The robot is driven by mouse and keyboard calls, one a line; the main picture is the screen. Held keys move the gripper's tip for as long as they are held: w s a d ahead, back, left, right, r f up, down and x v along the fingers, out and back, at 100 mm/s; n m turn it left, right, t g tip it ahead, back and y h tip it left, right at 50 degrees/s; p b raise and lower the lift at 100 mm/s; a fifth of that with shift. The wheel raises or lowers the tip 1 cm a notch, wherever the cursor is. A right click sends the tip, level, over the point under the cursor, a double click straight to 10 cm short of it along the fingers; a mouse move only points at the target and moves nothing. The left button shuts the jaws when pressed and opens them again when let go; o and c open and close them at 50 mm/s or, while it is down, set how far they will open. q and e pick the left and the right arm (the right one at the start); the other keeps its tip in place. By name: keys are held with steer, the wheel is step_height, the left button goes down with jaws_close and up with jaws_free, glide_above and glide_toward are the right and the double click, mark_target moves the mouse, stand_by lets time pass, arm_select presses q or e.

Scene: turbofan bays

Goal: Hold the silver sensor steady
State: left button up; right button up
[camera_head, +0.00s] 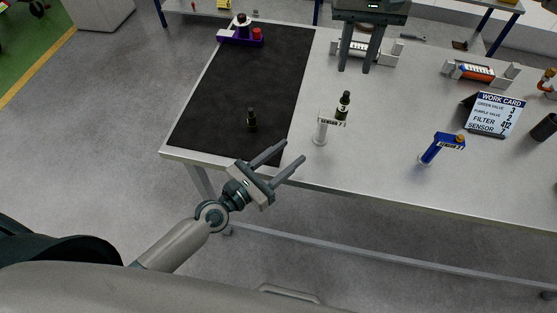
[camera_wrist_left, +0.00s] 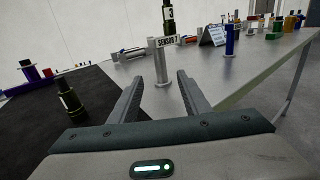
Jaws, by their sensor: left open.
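The silver sensor (camera_head: 321,131) stands upright near the front edge of the table, with a label reading "SENSOR 7". In the left wrist view the silver sensor (camera_wrist_left: 161,64) stands beyond and between my left fingertips, apart from them. My left gripper (camera_head: 294,151) is open and empty, over the table's front edge, to the left of the sensor and in front of it. My right gripper (camera_head: 354,71) is at the back of the table, fingers apart and pointing down, in front of a white holder (camera_head: 390,53). Nothing shows gripped in it.
A dark bottle-like part (camera_head: 343,106) stands just behind the sensor. Another dark part (camera_head: 251,119) stands on the black mat (camera_head: 225,98). A blue sensor (camera_head: 431,154) and a work card (camera_head: 495,114) stand to the right. Table surface between the silver and blue sensors is clear.

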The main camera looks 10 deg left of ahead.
mark_target(319, 130)
arm_select(q)
steer(key=x, duration=1.3)
steer(key=shift+w+d, duration=0.2)
steer(key=shift+w, duration=0.1)
steer(key=shift+c, duration=0.6)
jaws_close()
arm_select(e)
steer(key=o, duration=0.4)
steer(key=shift+c, duration=0.2)
steer(key=m, duration=0.4)
steer(key=shift+a+f, duration=0.1)
steer(key=shift+f, duration=0.2)
steer(key=m, duration=0.4)
steer(key=shift+s+f, duration=0.1)
steer(key=shift+f, duration=0.15)
steer(key=m, duration=0.4)
steer(key=shift+f+m, duration=0.15)
steer(key=shift+m, duration=0.25)
steer(key=m, duration=0.4)
steer(key=shift+f+m, duration=0.2)
steer(key=shift+m, duration=0.1)
